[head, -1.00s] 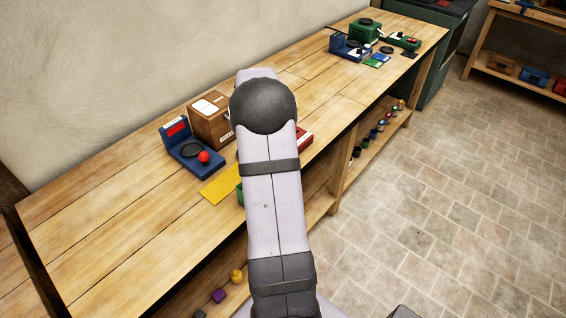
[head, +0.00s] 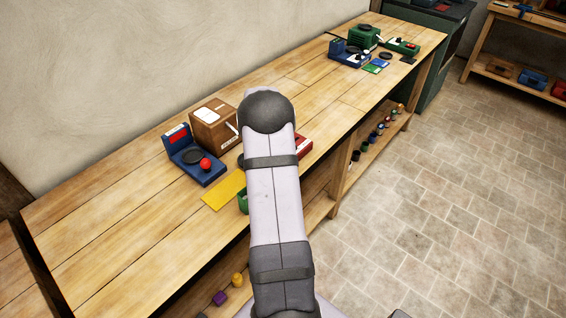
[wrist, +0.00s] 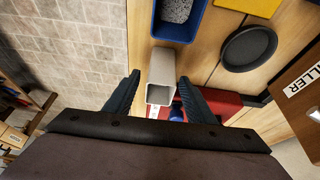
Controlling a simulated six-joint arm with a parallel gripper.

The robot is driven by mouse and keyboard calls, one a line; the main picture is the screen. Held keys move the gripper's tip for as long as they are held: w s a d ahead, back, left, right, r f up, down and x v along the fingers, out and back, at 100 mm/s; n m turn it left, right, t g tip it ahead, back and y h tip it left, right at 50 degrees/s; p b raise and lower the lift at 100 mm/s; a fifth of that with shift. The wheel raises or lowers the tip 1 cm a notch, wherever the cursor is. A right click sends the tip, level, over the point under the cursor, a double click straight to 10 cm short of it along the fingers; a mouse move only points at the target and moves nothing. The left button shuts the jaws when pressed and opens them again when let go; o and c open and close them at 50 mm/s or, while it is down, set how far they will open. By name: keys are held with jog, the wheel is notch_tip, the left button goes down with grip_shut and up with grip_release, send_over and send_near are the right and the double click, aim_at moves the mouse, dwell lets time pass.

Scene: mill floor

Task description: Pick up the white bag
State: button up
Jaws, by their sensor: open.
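A pale, off-white bag (wrist: 161,72), box-shaped with a dark opening at its near end, is in the middle of the wrist view. My gripper (wrist: 156,84) is open, with one dark finger on each side of the bag. A gap shows on the left; on the right the finger is close to the bag, and I cannot tell whether it touches. In the head view my own arm hides the gripper, and I cannot make out the bag.
A blue bin (wrist: 186,30) with grey grains stands just beyond the bag. A dark round plate (wrist: 248,48), a red object (wrist: 222,101) and a brown box (head: 213,131) are to the right. A yellow mat (head: 223,190) and blue scale (head: 192,165) lie on the bench (head: 120,215).

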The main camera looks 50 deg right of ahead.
jog(key=shift+x, duration=1.05)
jog(key=c, duration=1.2)
jog(key=shift+r, duration=0.1)
